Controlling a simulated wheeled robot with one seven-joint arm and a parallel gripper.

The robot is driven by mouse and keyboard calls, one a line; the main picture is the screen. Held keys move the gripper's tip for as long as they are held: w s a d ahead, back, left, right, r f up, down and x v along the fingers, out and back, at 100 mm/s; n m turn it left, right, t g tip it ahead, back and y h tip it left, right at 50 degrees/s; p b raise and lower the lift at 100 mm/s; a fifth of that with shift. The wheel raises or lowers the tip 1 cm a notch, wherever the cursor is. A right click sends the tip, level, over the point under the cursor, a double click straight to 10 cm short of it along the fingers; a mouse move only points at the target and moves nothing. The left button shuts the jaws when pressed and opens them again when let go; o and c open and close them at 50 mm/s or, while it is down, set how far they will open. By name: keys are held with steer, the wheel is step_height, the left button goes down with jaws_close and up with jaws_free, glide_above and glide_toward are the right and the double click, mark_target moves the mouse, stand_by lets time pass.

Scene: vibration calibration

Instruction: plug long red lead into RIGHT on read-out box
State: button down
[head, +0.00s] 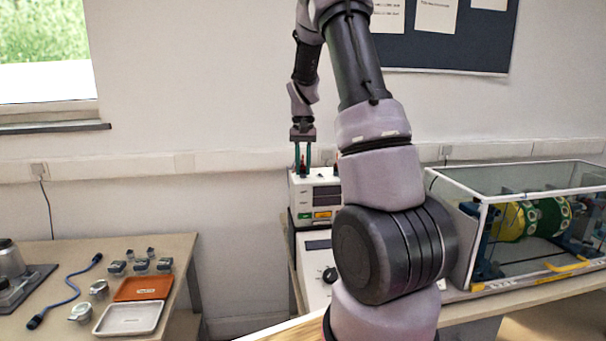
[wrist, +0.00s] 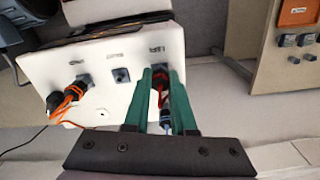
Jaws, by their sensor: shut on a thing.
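The read-out box (head: 298,200) is white, with dark displays and green and orange patches on its front. In the wrist view its white socket face (wrist: 138,45) has several dark sockets with small labels, seen upside down and hard to read. My gripper (head: 303,168) is over the box's top; its green fingers also show in the wrist view (wrist: 162,85). They are shut on the red lead's plug (wrist: 160,82), at the socket by the rightmost label. The fingers hide the plug's tip, so I cannot tell whether it is in the socket.
Orange leads (wrist: 68,97) run from sockets at the face's left. A grey instrument with a knob (head: 318,270) stands below the box. A clear-sided case (head: 480,200) is at the right. The left table (head: 190,250) holds trays, small parts and a blue cable (head: 75,290).

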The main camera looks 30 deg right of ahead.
steer(key=shift+n, duration=0.3)
steer(key=n, duration=0.4)
steer(key=shift+n, duration=2)
steer(key=shift+n, duration=1.1)
